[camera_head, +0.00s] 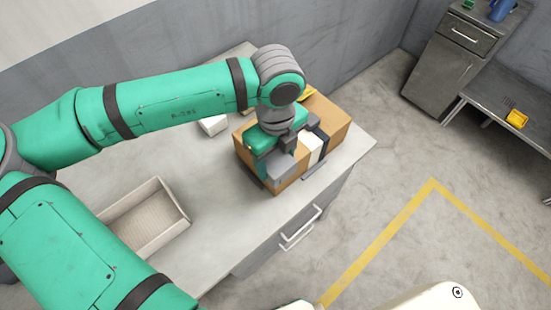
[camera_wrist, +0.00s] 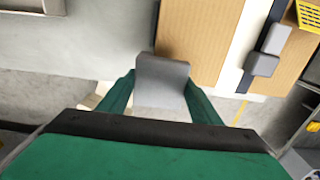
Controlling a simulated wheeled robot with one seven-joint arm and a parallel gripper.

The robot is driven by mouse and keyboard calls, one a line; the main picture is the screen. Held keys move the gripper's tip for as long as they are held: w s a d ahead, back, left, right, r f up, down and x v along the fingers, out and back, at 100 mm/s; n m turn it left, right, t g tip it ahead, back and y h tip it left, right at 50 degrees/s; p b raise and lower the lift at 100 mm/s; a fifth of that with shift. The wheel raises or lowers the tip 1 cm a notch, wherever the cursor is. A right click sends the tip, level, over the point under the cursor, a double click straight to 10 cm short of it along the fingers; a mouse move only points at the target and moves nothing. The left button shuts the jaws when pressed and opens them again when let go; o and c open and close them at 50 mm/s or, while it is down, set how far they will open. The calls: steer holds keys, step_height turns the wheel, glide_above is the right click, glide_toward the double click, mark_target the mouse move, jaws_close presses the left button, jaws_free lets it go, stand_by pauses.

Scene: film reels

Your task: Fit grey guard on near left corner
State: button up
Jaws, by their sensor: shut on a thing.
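A brown cardboard box (camera_head: 329,116) stands on the light table. It fills the upper right of the wrist view (camera_wrist: 200,35). My gripper (camera_wrist: 158,92) is shut on the grey guard (camera_wrist: 162,75), a bent grey piece between its green fingers. In the wrist view the guard's upper edge overlaps a corner of the box; I cannot tell whether it is seated or just above it. In the head view the guard (camera_head: 279,170) shows at the box's near left end, partly hidden by my gripper.
A white band and a dark strap with grey pieces (camera_wrist: 262,64) cross the box. A yellow piece (camera_wrist: 308,14) lies on its far part. An open tray (camera_head: 181,205) and a small white box (camera_head: 213,126) are on the table (camera_head: 218,225). The table's front edge is close by.

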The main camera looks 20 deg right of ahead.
mark_target(276, 160)
steer(key=shift+f, duration=0.2)
steer(key=shift+f, duration=0.6)
steer(key=o, duration=1.1)
steer(key=shift+c, duration=0.2)
steer(key=shift+r, duration=0.1)
step_height(276, 160, up, 13)
